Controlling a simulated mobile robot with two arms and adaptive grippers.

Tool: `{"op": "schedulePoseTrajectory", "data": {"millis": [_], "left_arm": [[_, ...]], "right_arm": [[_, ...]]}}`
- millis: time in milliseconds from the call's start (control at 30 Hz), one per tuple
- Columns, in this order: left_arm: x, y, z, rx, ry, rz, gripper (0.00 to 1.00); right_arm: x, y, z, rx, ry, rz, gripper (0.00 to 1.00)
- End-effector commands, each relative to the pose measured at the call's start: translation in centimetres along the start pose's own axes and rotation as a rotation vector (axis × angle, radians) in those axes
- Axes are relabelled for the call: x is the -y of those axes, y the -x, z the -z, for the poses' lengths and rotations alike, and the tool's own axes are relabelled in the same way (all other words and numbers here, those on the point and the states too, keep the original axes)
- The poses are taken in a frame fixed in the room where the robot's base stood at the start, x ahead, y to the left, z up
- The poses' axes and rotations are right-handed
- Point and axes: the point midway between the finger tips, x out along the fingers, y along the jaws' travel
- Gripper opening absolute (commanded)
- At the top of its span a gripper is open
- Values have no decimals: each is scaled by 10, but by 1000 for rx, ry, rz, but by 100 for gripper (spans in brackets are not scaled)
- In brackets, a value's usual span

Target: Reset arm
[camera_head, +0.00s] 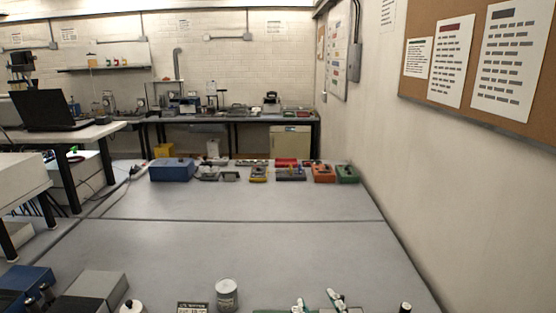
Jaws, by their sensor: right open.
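My left gripper is not in view.
The table (250,240) is clear in the middle. A small dark labelled block (193,308) is beside the cylinder. Grey (95,286) and blue (28,284) boxes stand front left. A blue box (172,169) and several small devices line the far edge. A wall runs along the right.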

Motion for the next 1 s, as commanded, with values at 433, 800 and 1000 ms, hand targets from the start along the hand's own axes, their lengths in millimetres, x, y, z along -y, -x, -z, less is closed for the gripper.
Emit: {"op": "schedulePoseTrajectory", "data": {"millis": [433, 800, 1000], "left_arm": [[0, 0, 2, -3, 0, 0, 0], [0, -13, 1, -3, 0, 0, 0], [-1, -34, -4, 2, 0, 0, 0]], "right_arm": [[18, 175, -203, 837, -290, 142, 47], [41, 255, -266, 1134, -355, 220, 47], [71, 236, -330, 1152, -353, 228, 47]]}}
